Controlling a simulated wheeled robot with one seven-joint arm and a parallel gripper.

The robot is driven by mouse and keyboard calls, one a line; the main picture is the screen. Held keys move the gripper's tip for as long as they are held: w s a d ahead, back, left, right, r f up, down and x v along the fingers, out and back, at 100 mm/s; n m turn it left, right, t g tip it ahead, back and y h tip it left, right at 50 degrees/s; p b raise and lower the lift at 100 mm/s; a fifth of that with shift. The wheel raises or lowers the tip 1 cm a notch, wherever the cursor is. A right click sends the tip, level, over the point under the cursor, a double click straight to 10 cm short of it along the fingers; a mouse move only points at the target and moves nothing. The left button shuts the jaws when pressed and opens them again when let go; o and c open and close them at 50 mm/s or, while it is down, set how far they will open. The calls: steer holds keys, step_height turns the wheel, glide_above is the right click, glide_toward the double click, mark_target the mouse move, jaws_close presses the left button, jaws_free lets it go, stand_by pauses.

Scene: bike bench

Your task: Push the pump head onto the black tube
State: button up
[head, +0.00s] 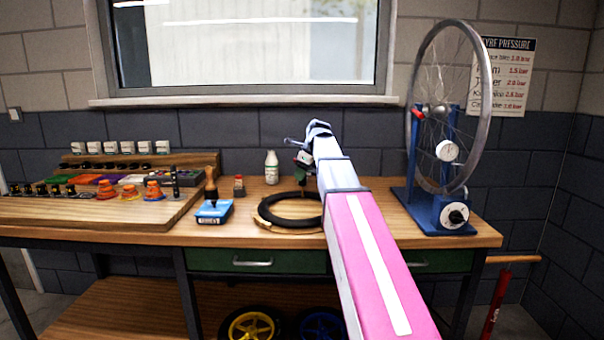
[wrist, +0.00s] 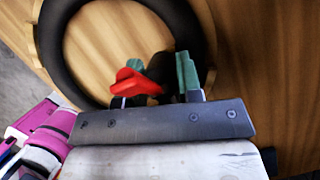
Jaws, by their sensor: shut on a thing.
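The black tube (head: 272,220) is a ring lying on a wooden round on the bench, left of my arm. In the wrist view the black tube (wrist: 62,62) curves across the top left, below my fingers. My gripper (wrist: 160,82) has green-tipped fingers and is shut on the pump head (wrist: 135,84), of which a red part shows. The tube's valve is not visible, and I cannot tell whether the head touches the tube.
A wheel in a blue stand (head: 428,208) is at the right. A wooden tray (head: 100,212) of small parts fills the left.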

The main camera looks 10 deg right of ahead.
steer(key=shift+f, duration=0.6)
steer(key=o, duration=1.2)
steer(key=shift+c, duration=0.2)
